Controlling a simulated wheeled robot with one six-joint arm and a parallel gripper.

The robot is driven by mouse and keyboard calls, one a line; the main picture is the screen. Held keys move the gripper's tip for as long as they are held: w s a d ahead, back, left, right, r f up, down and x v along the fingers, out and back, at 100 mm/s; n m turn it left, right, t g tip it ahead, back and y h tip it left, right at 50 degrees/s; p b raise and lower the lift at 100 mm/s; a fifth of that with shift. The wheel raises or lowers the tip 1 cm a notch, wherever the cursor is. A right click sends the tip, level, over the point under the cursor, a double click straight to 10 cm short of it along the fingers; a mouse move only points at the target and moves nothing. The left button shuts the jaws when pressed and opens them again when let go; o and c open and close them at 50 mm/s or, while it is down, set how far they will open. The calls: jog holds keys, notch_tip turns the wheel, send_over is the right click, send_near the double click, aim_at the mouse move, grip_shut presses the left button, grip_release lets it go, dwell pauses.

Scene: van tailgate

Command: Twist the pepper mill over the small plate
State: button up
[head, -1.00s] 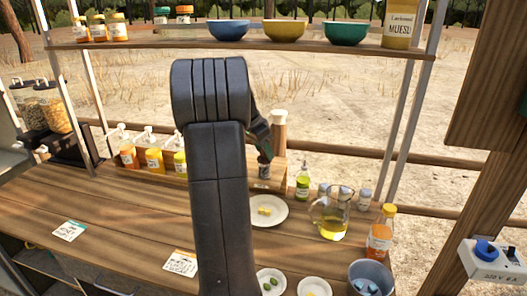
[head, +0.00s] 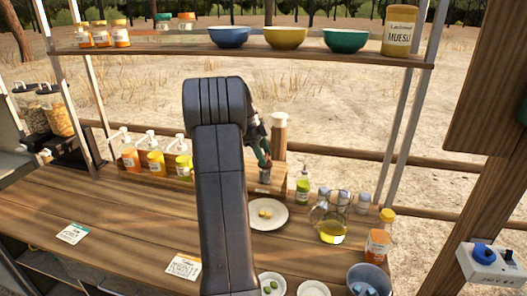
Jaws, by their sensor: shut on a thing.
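In the head view my gripper (head: 263,154) is shut on a small greyish cylinder, apparently the pepper mill (head: 265,173). My arm and the jaws hide part of it. The mill looks roughly upright, and I cannot tell its exact height above the counter. A white plate (head: 281,222) with a few yellow pieces on it lies just below and in front of the mill in the picture. Two smaller white dishes lie nearer the front edge, one with green bits (head: 262,281) and one (head: 313,287) cut by the frame.
A wooden cylinder with a pale top (head: 280,138) stands behind my gripper. Right of the plate are a green bottle (head: 303,188), an oil jug (head: 333,230), an orange bottle (head: 379,240) and a grey bucket (head: 370,281). Pump bottles (head: 155,161) stand left. The left counter is mostly clear.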

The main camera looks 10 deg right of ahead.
jog(key=shift+r+m, duration=0.1)
jog(key=shift+m, duration=0.5)
jog(key=o, duration=1)
jog(key=v, duration=0.4)
jog(key=shift+w+r, duration=0.15)
jog(key=shift+w, duration=0.1)
jog(key=w+a, duration=0.6)
jog(key=a, duration=0.4)
jog(key=shift+w+a+r+g, duration=0.2)
jog(key=shift+g, duration=0.1)
